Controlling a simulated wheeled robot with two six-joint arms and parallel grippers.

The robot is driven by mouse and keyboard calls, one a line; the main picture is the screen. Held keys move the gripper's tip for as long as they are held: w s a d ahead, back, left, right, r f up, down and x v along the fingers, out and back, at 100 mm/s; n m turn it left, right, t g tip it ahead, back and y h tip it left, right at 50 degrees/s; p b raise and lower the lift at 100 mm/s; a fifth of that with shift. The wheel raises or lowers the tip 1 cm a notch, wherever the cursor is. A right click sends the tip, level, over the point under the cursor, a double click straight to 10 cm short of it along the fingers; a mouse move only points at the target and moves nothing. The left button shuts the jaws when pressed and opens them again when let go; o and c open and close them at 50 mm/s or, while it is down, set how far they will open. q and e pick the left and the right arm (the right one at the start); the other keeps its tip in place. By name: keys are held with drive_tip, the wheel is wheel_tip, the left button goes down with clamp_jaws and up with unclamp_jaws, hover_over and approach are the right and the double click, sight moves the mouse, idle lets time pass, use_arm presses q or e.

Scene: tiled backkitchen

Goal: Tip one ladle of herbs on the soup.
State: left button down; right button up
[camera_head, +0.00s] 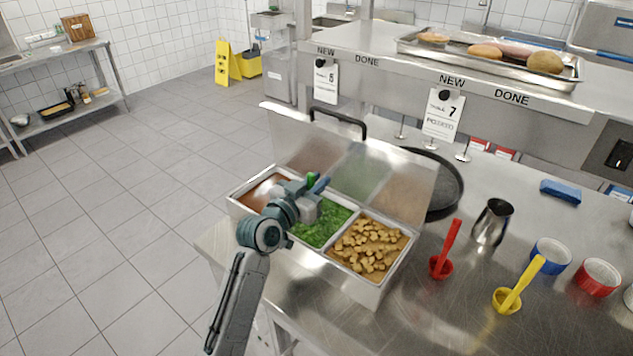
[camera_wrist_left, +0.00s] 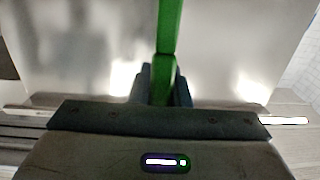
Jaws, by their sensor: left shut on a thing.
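My left gripper (camera_head: 317,186) is over the metal topping container (camera_head: 375,290), above the herbs. It is shut on the green ladle's handle (camera_head: 310,179); the handle (camera_wrist_left: 168,75) stands between the fingers in the left wrist view. The ladle's bowl is hidden, so I cannot tell whether it holds herbs. The chopped green herbs (camera_head: 322,232) fill the middle compartment. A reddish-brown filling is in the left compartment, partly behind my arm. Croutons (camera_head: 368,248) fill the right one. A blue bowl (camera_head: 551,254) and a red bowl (camera_head: 597,277) stand at the right; I cannot tell which holds soup. My right gripper is not in view.
The container's raised lid (camera_head: 415,183) stands behind it. A red ladle (camera_head: 444,252), a yellow ladle (camera_head: 515,289) and a steel jug (camera_head: 492,224) stand on the steel counter. A dark pan (camera_head: 447,186) is behind the lid.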

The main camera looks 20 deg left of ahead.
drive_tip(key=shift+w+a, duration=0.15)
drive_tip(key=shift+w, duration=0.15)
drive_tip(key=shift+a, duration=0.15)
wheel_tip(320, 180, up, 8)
drive_tip(key=p, duration=0.8)
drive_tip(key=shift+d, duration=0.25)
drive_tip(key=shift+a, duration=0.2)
idle(0.3)
